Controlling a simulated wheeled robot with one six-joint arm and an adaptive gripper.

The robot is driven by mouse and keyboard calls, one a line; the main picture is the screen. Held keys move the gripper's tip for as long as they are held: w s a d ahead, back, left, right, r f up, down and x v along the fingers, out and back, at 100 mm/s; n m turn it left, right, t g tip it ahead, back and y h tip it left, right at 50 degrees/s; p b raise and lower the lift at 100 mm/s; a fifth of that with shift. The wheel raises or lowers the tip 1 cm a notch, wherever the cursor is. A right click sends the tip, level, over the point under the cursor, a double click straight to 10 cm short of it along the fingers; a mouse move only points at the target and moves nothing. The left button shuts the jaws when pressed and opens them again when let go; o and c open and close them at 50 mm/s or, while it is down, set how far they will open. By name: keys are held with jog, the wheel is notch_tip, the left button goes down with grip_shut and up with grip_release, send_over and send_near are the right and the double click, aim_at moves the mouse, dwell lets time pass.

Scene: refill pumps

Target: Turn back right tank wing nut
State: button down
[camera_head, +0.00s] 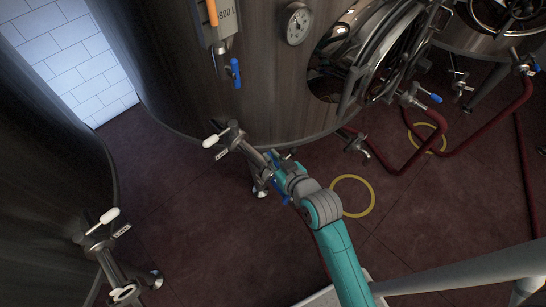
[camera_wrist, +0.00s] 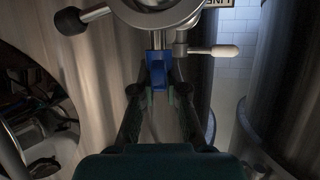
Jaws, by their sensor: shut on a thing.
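The wing nut (camera_wrist: 157,73) is small and blue, hanging below a round metal clamp and pipe fitting (camera_wrist: 160,14) in the wrist view. My gripper (camera_wrist: 158,92) comes up from below, one dark finger on each side, and is shut on the wing nut. In the head view my gripper (camera_head: 274,166) is at the pipe fitting low on the large steel tank (camera_head: 260,85). The nut is mostly hidden there by the gripper and arm.
A white-handled valve (camera_head: 223,136) sits left of my gripper; its handle (camera_wrist: 212,50) shows close in the wrist view. A dark-knobbed lever (camera_wrist: 82,18) is at upper left there. Another tank (camera_head: 40,150) stands at left. Red hoses (camera_head: 400,165) lie at right. Open floor lies between.

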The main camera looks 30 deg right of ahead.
jog(key=m+g+h, duration=0.1)
jog(key=m+h, duration=0.2)
jog(key=h, duration=0.1)
jog(key=m+h, duration=0.3)
jog(key=shift+w+a+m+g+h, duration=0.1)
jog(key=shift+a+m+g+h, duration=0.05)
jog(key=shift+m+g+h, duration=0.25)
jog(key=m+g+h, duration=0.2)
jog(key=m+h, duration=0.1)
jog(key=shift+m+g+h, duration=0.9)
jog(key=shift+m+g, duration=0.3)
jog(key=shift+m, duration=0.1)
jog(key=shift+f, duration=0.1)
jog(key=c, duration=1.2)
grip_release()
